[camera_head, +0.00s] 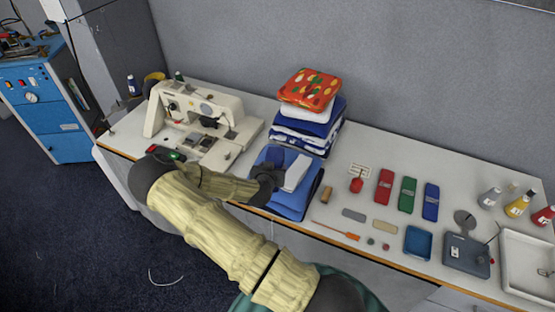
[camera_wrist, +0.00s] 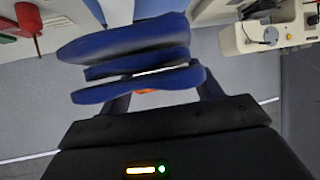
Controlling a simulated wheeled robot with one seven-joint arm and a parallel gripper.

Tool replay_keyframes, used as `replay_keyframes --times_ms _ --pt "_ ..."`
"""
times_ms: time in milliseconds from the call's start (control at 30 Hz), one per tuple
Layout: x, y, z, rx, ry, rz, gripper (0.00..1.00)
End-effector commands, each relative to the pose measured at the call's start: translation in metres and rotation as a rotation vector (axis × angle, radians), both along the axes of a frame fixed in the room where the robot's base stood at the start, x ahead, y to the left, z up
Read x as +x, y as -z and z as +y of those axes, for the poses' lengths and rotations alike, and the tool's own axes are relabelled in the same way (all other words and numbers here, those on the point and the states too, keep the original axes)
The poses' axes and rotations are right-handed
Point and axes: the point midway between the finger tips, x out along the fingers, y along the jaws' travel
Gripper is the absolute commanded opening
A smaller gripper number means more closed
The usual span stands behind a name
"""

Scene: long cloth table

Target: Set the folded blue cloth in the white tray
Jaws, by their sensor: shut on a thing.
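My gripper (camera_head: 268,178) is over the left middle of the table. In the wrist view my gripper (camera_wrist: 160,92) is shut on a folded blue cloth (camera_wrist: 130,45), whose layers show between and beyond the fingers. The white tray (camera_head: 509,272) stands at the table's right end, far from the gripper and cut off by the picture edge.
Blue fabric (camera_head: 291,207) lies below the gripper, with a folded stack (camera_head: 310,115) behind it. A sewing machine (camera_head: 192,118) stands left. Toward the tray are red, green and blue cases (camera_head: 409,195), a blue dish (camera_head: 418,243), a grey device (camera_head: 466,262) and bottles (camera_head: 517,206).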

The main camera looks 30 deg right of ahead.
Motion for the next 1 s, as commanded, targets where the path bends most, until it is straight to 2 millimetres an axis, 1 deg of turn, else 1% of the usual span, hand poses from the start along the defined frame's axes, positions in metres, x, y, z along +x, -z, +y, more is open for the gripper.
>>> replay_keyframes --times_ms 33,267,467,567,667,733,800,900,1000 --pt "-0.001 0.007 0.007 0.0 -0.027 0.003 0.4" --pt "-0.009 0.035 0.039 -0.001 -0.167 0.008 0.4" --pt "-0.025 0.067 0.072 0.002 -0.314 0.011 0.4" --pt "-0.04 0.089 0.092 0.006 -0.404 0.012 0.4" --pt "-0.057 0.118 0.114 0.011 -0.497 0.012 0.4" --pt "-0.07 0.143 0.129 0.014 -0.561 0.009 0.4" --pt "-0.078 0.162 0.139 0.015 -0.601 0.004 0.39" --pt "-0.086 0.186 0.147 0.016 -0.634 0.002 0.39" --pt "-0.09 0.207 0.151 0.016 -0.653 -0.001 0.39"
